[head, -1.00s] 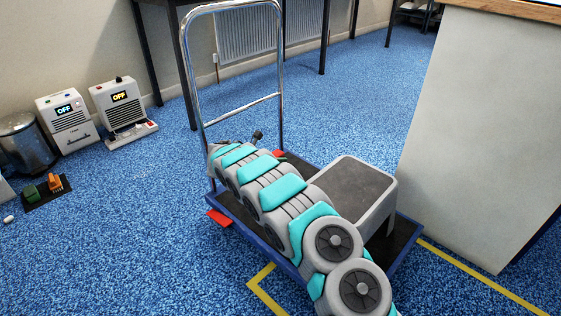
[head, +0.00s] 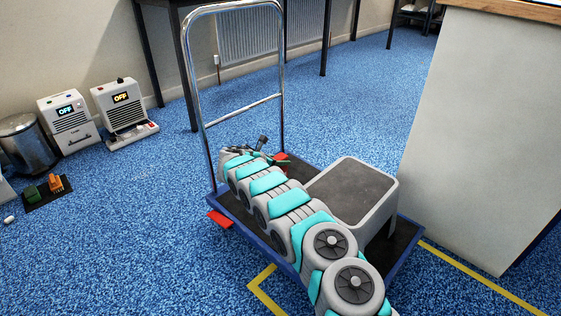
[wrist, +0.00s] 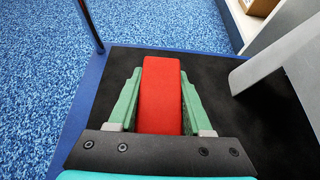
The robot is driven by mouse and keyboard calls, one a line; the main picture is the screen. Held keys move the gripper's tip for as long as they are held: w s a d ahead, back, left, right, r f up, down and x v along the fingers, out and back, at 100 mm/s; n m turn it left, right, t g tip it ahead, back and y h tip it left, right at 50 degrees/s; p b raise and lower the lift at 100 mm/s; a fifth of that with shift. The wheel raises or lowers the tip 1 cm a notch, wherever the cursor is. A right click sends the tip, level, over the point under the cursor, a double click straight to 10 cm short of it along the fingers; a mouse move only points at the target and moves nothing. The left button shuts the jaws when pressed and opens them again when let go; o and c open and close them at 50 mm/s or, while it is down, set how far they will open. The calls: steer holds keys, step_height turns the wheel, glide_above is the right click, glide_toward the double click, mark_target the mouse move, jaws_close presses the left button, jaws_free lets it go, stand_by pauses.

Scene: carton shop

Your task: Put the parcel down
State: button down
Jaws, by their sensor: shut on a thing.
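The parcel is a plain red block (wrist: 160,90) in the wrist view. My gripper (wrist: 159,82) is shut on it, with one green finger along each side. Below it is the black deck (wrist: 112,85) of the blue-edged trolley, which also shows in the head view (head: 405,238). I cannot tell whether the parcel touches the deck. In the head view my gripper (head: 268,156) is over the handle end of the trolley, and my arm hides most of it; I cannot make out the parcel there.
A grey step stool (head: 352,184) stands on the trolley, right of my arm. The chrome handle (head: 198,100) rises at the far end. Red pieces (head: 220,218) stick out at the trolley's sides. A pale counter (head: 485,130) is to the right. Two heaters (head: 68,123) stand by the wall.

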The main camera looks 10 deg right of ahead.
steer(key=shift+f, duration=0.1)
steer(key=shift+c, duration=1.6)
jaws_free()
